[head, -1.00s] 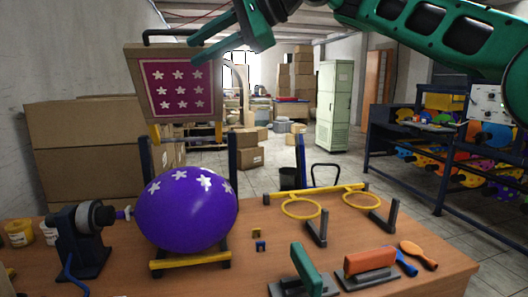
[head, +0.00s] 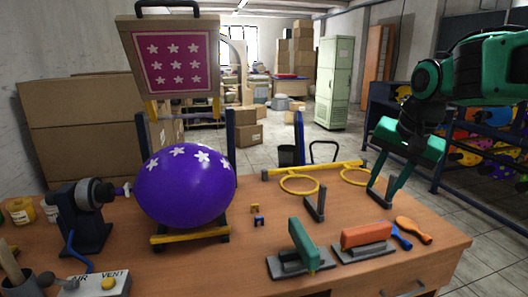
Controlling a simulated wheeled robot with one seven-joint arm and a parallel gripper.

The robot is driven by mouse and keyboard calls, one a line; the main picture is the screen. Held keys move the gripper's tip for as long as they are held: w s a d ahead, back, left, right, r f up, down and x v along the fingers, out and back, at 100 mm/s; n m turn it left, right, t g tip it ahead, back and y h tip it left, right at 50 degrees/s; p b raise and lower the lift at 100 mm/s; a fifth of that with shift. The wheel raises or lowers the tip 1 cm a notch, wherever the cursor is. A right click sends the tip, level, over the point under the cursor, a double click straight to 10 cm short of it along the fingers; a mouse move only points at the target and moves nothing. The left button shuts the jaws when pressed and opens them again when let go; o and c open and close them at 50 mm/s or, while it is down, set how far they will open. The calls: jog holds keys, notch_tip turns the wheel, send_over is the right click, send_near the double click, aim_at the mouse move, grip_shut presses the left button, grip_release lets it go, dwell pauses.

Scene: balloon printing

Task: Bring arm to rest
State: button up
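My green gripper (head: 383,186) hangs fingers-down at the right, over the back right of the table. Its two fingers are apart with nothing between them. The purple balloon (head: 183,196) with white stars on it rests on a yellow and black cradle (head: 192,234) at the left of the table. The printing frame (head: 179,62), with a pink star-pattern screen, stands raised above and behind the balloon. My gripper is well to the right of both.
A green-handled squeegee (head: 304,243), an orange-handled squeegee (head: 366,235) and an orange brush (head: 412,229) lie at the front right. Yellow rings (head: 299,184) are on a stand near my gripper. The inflator (head: 84,210) and AIR/VENT box (head: 97,285) are at left.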

jog(key=s+d+f+g, duration=0.1)
jog(key=s+d+f, duration=0.3)
jog(key=s, duration=0.5)
jog(key=s+d+f+g, duration=0.1)
jog(key=s+d+f, duration=0.3)
jog(key=s+f, duration=0.2)
jog(key=s+d+f+g, duration=0.2)
jog(key=s+d+f, duration=0.2)
jog(key=s, duration=0.7)
jog(key=shift+s+d+f+n, duration=0.3)
jog(key=shift+d+f+n, duration=0.1)
jog(key=shift+f, duration=0.15)
jog(key=shift+w+f+h, duration=0.2)
jog(key=shift+w+h, duration=0.1)
jog(key=shift+w, duration=0.35)
